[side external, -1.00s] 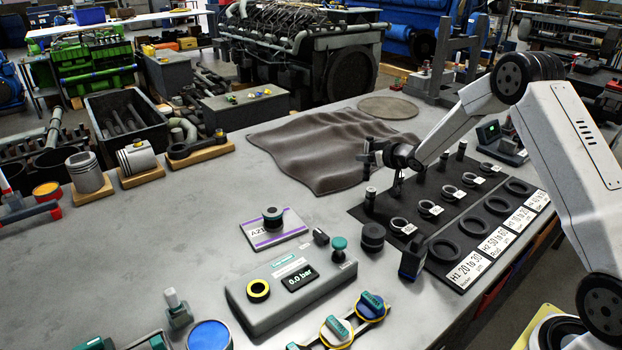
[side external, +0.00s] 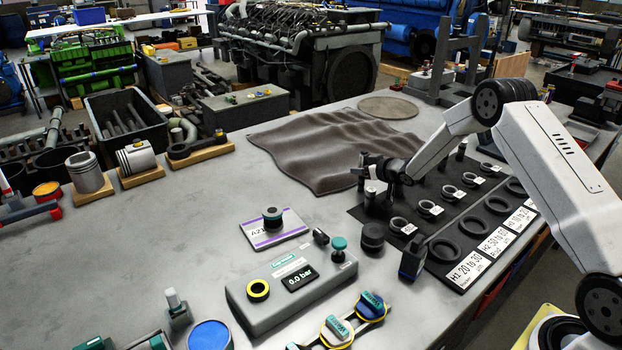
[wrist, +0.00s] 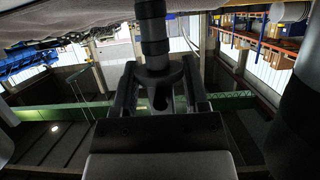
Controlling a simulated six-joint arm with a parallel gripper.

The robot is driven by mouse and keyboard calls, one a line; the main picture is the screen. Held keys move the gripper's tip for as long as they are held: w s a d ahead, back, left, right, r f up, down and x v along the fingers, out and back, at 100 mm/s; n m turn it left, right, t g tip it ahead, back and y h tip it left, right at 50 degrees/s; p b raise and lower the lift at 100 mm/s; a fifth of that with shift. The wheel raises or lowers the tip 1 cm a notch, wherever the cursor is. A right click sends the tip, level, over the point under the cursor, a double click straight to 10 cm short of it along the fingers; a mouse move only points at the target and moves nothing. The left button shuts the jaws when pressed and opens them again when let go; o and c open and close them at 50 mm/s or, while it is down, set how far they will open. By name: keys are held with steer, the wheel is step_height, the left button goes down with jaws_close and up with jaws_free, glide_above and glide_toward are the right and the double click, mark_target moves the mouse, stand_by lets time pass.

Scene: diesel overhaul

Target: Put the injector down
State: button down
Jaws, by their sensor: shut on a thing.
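My gripper (side external: 379,172) is low over the back left part of the black mat (side external: 357,212). In the wrist view its two fingers (wrist: 157,98) are closed around the injector (wrist: 154,32), a dark stepped cylinder. The injector runs out of the picture at the top, so its far end is hidden there. In the side view the gripper and wrist mostly cover it, and I cannot tell whether its lower end touches the mat.
Black rings with white tags (side external: 402,225) and larger rings (side external: 442,250) lie in rows on the mat, above printed range labels (side external: 466,272). A brown cloth (side external: 315,150) lies left of the gripper. A grey pressure tester (side external: 290,290) stands in front.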

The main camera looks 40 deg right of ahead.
steer(key=shift+f, duration=0.1)
stand_by(0.3)
steer(key=shift+c, duration=0.5)
jaws_free()
steer(key=shift+f, duration=0.1)
steer(key=shift+r, duration=0.2)
steer(key=v, duration=1.2)
steer(key=s+a+r+g, duration=0.2)
steer(key=s+a+g, duration=0.9)
steer(key=s+a, duration=0.9)
steer(key=s, duration=0.3)
steer(key=shift+s, duration=0.4)
